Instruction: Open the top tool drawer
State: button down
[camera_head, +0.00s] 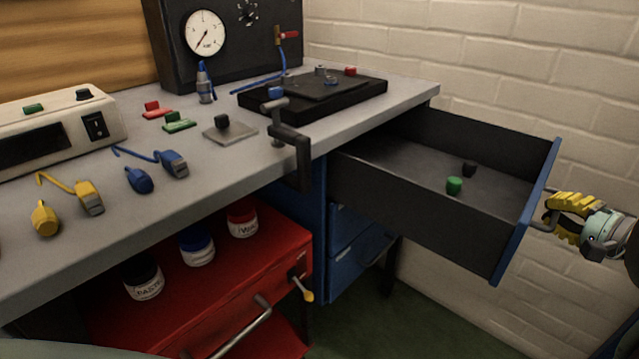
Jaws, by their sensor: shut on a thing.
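The top tool drawer (430,205) is pulled far out from under the right end of the workbench. It has dark inner walls and a blue front panel, seen almost edge-on. Inside lie a green knob-like piece (454,185) and a black one (469,168). My gripper (552,212), with yellow fingers, is at the right outside the drawer front. It is shut on the drawer handle (540,226), which is mostly hidden by the fingers.
The grey workbench (330,140) holds a gauge panel (230,40), a black plate fixture (315,95) and small coloured tools. A clamp (290,140) hangs at its front edge. Below stand a red cabinet (210,290) with jars and a blue lower drawer (360,262). A brick wall is close at right.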

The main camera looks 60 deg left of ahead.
jog(key=shift+d+f, duration=0.15)
jog(key=shift+f, duration=0.05)
jog(key=c, duration=1)
grip_release()
jog(key=shift+r, duration=0.15)
jog(key=v, duration=0.7)
jog(key=shift+d, duration=0.2)
